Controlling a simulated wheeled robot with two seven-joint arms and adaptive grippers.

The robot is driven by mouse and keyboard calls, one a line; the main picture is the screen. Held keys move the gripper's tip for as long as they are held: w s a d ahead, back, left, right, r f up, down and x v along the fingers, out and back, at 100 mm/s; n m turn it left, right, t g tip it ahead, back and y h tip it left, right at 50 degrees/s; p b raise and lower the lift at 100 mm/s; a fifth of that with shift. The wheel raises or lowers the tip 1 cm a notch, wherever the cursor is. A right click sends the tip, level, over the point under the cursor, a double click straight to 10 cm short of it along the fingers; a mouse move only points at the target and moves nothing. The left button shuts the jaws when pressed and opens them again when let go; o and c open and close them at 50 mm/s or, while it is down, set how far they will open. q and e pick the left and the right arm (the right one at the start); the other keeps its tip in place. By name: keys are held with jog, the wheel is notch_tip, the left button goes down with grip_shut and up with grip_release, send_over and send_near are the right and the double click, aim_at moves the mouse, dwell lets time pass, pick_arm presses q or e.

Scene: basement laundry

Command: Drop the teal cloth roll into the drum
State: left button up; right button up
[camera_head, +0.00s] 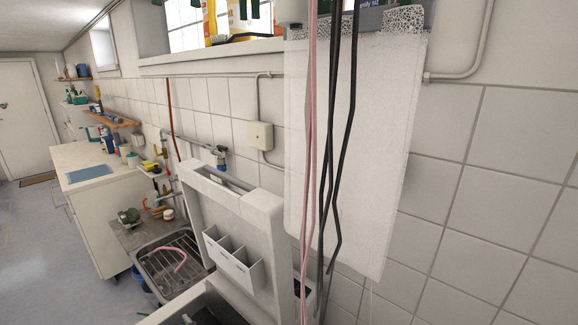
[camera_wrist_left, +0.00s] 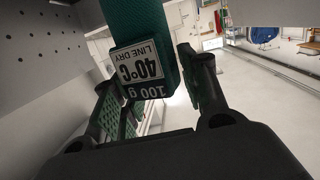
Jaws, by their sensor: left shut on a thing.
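In the left wrist view, the teal cloth roll (camera_wrist_left: 135,22) is dark green with a white label reading "100 g, 40°C, LINE DRY". It sits between the green-padded fingers of my left gripper (camera_wrist_left: 150,92), which is shut on it. A grey wall with round holes (camera_wrist_left: 50,35), which looks like the drum's, is close by at the left. In the head view, the raised white lid (camera_head: 270,215) has a compartment tray on it. A dark opening shows below it at the bottom edge, with a small dark green bit too cut off to identify. My right gripper is not in view.
A metal sink with a rack (camera_head: 170,262) stands left of the lid. A counter (camera_head: 95,165) stands farther left, with open floor (camera_head: 45,250) beside it.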

pick_arm(q)
notch_tip(320, 180, down, 3)
jog(key=shift+r+b, duration=0.2)
jog(key=shift+b, duration=0.35)
jog(key=shift+f, duration=0.55)
jog(key=shift+f+b, duration=0.25)
jog(key=shift+b, duration=0.1)
jog(key=o, duration=1.1)
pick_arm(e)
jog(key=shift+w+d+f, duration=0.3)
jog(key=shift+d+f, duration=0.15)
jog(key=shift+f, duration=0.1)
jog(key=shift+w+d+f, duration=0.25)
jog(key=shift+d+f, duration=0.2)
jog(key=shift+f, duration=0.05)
pick_arm(q)
jog(key=shift+r, duration=5)
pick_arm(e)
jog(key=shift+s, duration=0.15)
